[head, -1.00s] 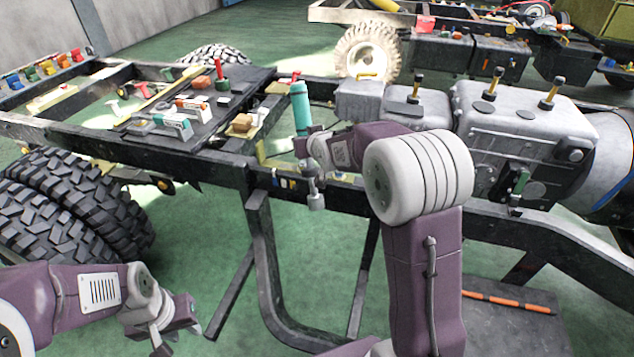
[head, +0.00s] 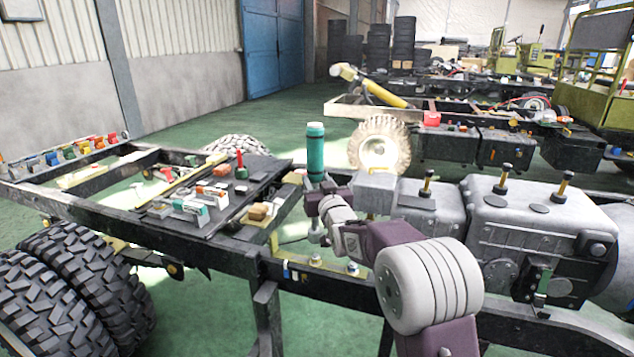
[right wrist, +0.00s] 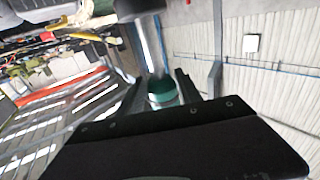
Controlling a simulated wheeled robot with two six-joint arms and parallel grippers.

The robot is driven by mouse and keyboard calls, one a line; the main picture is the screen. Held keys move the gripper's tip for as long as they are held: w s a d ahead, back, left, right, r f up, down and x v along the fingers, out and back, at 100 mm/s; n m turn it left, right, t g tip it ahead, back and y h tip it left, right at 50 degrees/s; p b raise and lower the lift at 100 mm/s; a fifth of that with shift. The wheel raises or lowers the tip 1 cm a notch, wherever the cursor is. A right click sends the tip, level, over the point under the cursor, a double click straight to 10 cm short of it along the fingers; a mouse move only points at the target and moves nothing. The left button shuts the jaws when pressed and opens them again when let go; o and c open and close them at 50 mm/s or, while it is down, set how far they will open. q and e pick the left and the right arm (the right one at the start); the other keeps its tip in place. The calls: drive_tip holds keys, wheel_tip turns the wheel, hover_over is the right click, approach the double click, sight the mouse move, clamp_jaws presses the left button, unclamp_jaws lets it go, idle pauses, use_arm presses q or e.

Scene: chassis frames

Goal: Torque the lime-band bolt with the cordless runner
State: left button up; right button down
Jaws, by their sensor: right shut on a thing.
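The cordless runner (head: 315,150) has a teal-green cylindrical body and stands upright above the near chassis rail. My right gripper (head: 322,196) is shut on the runner below its green body. The runner's grey lower end hangs near the rail, and I cannot tell whether it touches anything. In the right wrist view, the runner's green part (right wrist: 163,91) and grey shaft show between the dark fingers. Small bolts (head: 352,268) sit on the rail just right of and below the runner. I cannot make out a lime band on any. My left gripper is out of view.
A dark panel (head: 225,190) with several small parts lies across the frame on the left. A grey gearbox housing (head: 510,225) with upright yellow-topped pins stands to the right. Large tyres (head: 100,280) are at the lower left. Open green floor lies behind the frame.

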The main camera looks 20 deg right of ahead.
wheel_tip(320, 180, down, 5)
drive_tip(key=b, duration=0.3)
drive_tip(key=shift+r, duration=0.2)
drive_tip(key=shift+f+b, duration=0.5)
drive_tip(key=shift+r, duration=0.1)
drive_tip(key=shift+s+r, duration=0.1)
drive_tip(key=shift+s, duration=0.05)
drive_tip(key=shift+b, duration=0.3)
idle(0.4)
drive_tip(key=shift+f+b, duration=1.65)
drive_tip(key=shift+f, duration=0.1)
idle(1.6)
drive_tip(key=shift+s+f+b, duration=0.1)
drive_tip(key=shift+f+b, duration=0.2)
drive_tip(key=shift+f, duration=0.15)
idle(0.3)
drive_tip(key=shift+f, duration=0.1)
idle(0.6)
